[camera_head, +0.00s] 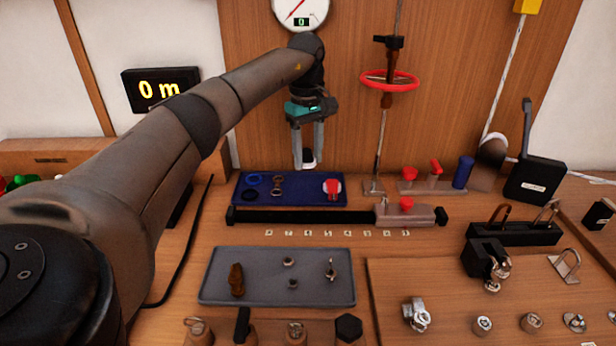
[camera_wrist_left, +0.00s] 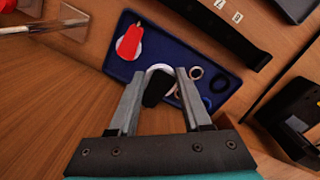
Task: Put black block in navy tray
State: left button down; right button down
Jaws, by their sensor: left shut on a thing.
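My left gripper (camera_head: 308,162) points down near the back of the navy tray (camera_head: 305,198). It is shut on a small black block (camera_head: 308,154) with a white part at its lower end. In the left wrist view the black block (camera_wrist_left: 156,89) sits between the two fingers and overlaps the edge of the navy tray (camera_wrist_left: 185,52). The block is held up; its exact height over the tray is hard to tell. The tray holds a blue ring (camera_head: 253,180), a black ring (camera_head: 249,195), tan rings (camera_head: 277,186) and a red piece (camera_head: 333,188) on a white disc. My right gripper is not in view.
A black rail (camera_head: 300,216) lies in front of the navy tray. A grey tray (camera_head: 210,290) with small parts is nearer. A red handwheel (camera_head: 390,80) on a post stands right of the gripper, and red-knobbed fittings (camera_head: 408,174) stand right of the tray.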

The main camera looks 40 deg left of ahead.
aim_at(308, 155)
pick_arm(q)
jog(key=shift+w+a+f, duration=0.1)
jog(key=shift+w+a, duration=0.25)
jog(key=shift+w, duration=0.1)
notch_tip(308, 155, down, 2)
jog(key=shift+b, duration=0.4)
jog(key=shift+f, duration=0.55)
notch_tip(308, 155, down, 3)
jog(key=shift+s+f+b, duration=0.1)
jog(key=shift+f+b, duration=0.1)
jog(key=shift+b, duration=0.4)
jog(key=shift+w+a+f, duration=0.1)
jog(key=shift+w+f, duration=0.1)
jog(key=c, duration=0.8)
grip_release()
jog(key=shift+f, duration=0.15)
jog(key=o, duration=0.4)
jog(key=shift+o, duration=0.3)
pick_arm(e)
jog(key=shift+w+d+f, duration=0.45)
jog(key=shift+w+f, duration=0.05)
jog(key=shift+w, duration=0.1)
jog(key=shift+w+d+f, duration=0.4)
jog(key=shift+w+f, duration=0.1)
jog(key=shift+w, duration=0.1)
